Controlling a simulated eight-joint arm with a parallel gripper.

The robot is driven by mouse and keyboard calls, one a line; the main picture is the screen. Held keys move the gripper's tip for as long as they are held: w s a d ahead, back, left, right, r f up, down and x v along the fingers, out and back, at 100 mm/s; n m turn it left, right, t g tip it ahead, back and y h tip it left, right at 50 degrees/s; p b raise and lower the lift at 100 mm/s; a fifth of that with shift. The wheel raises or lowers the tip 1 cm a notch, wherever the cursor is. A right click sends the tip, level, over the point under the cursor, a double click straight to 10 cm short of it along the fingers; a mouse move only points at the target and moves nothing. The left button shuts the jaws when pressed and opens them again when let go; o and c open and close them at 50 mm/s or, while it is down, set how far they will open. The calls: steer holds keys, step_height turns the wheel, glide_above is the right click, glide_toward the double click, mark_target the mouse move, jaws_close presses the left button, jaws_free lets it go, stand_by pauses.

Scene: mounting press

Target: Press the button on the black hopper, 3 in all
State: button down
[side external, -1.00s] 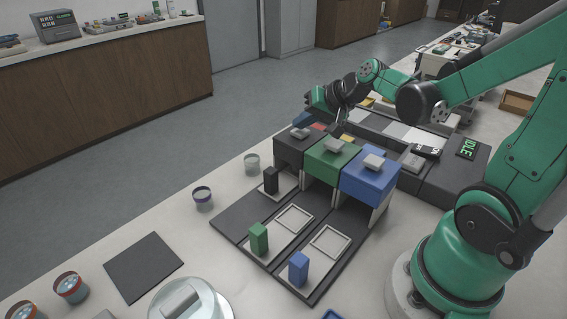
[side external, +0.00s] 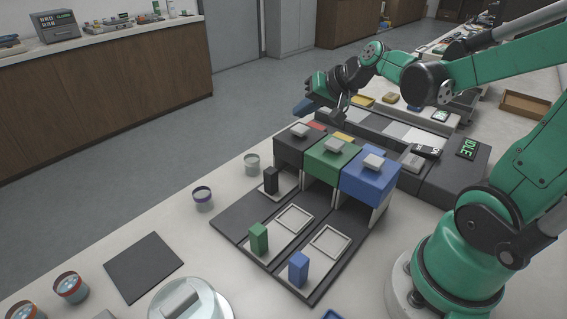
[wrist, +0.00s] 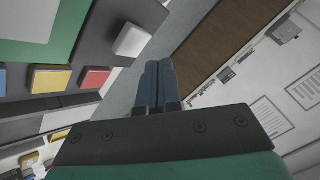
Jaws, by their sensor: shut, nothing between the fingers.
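The black hopper (side external: 296,151) stands at the left end of a row of three hoppers, with a pale grey button (side external: 299,131) on its top. In the wrist view, a pale button (wrist: 132,40) on a dark surface looks like the same one. My gripper (side external: 301,110) is behind and above the black hopper, apart from the button. Its blue fingers (wrist: 158,82) are shut together and empty. A black block (side external: 271,180) stands on a pale tray in front of the black hopper.
The green hopper (side external: 333,160) and blue hopper (side external: 369,178) stand to the right, each with a pale button. A green block (side external: 259,239) and blue block (side external: 299,270) stand on trays in front. A display (side external: 467,148) reads IDLE. Jars stand at the left.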

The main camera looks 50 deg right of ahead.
mark_target(303, 130)
steer(key=shift+r, duration=2.15)
steer(key=s+a+f+n+g, duration=0.1)
steer(key=s+a+f+n, duration=0.1)
steer(key=s+a+n, duration=0.1)
steer(key=s+a+f+n+g+h, duration=0.1)
steer(key=s+a+f+n, duration=0.2)
steer(key=a, duration=0.4)
steer(key=shift+s+n, duration=0.45)
steer(key=shift+n, duration=0.45)
